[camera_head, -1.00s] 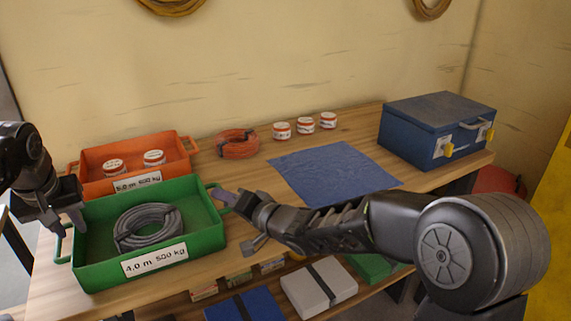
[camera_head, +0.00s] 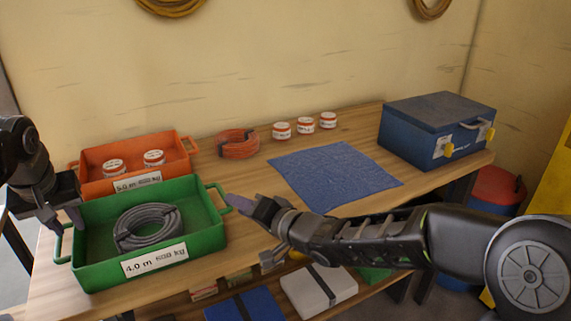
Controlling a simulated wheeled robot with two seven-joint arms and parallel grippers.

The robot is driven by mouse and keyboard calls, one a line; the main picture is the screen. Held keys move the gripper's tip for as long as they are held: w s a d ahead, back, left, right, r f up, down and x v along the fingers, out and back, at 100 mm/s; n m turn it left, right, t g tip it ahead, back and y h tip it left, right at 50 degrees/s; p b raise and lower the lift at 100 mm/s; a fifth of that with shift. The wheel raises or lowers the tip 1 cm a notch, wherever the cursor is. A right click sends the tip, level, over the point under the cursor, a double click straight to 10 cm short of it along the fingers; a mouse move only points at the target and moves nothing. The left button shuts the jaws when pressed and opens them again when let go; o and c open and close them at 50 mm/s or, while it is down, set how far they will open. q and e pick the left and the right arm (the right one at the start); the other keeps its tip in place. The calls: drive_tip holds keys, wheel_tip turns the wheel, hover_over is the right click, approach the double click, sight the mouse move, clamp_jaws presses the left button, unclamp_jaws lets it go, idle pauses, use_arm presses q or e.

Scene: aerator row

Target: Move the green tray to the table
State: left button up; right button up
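The green tray (camera_head: 205,236) stands on the left part of the wooden table (camera_head: 235,262), with a coil of grey hose (camera_head: 148,227) in it and a label reading 4.0 m on its front. It has a handle at each end. My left gripper (camera_head: 66,222) is at the tray's left handle, fingers pointing down; its fingers look apart, and I cannot tell whether they touch the handle. My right gripper (camera_head: 236,204) reaches in from the right, its tip at the tray's right handle. Its fingers overlap in this view, so its opening is unclear.
An orange tray (camera_head: 185,147) with two tins stands behind the green tray. An orange coil (camera_head: 237,143), several tins (camera_head: 305,125), a flat blue cloth (camera_head: 335,173) and a blue case (camera_head: 437,128) are on the table. A lower shelf holds boxes, including a white one (camera_head: 320,291).

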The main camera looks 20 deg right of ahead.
drive_tip(key=v, duration=0.6)
drive_tip(key=shift+s+d, duration=0.1)
drive_tip(key=shift+s, duration=0.1)
